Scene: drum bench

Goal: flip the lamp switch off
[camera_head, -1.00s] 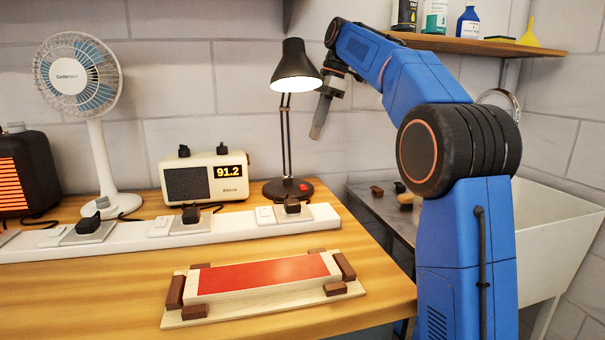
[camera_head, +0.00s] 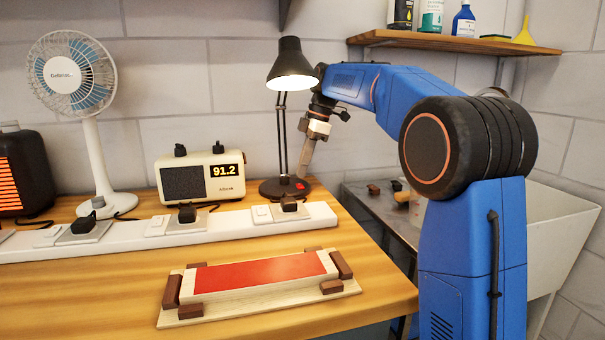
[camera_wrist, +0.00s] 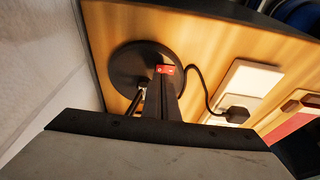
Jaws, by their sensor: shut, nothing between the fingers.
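The black desk lamp (camera_head: 290,66) stands at the back right of the bench, its bulb glowing. Its small red switch (camera_head: 299,185) is on the round base; the switch also shows in the wrist view (camera_wrist: 165,70), on the black base (camera_wrist: 128,72). My gripper (camera_head: 302,174) is shut and empty. It points down just above the switch, at the right side of the lamp's stem. In the wrist view the fingers reach up to the switch and cover part of the base. I cannot tell whether the fingertips touch the switch.
A white power strip (camera_head: 125,237) with plugs lies in front of the lamp. A cream radio (camera_head: 201,178) and a white fan (camera_head: 74,77) stand to the left. A sharpening stone on a wooden board (camera_head: 262,277) lies at the front. A shelf (camera_head: 463,42) hangs at upper right.

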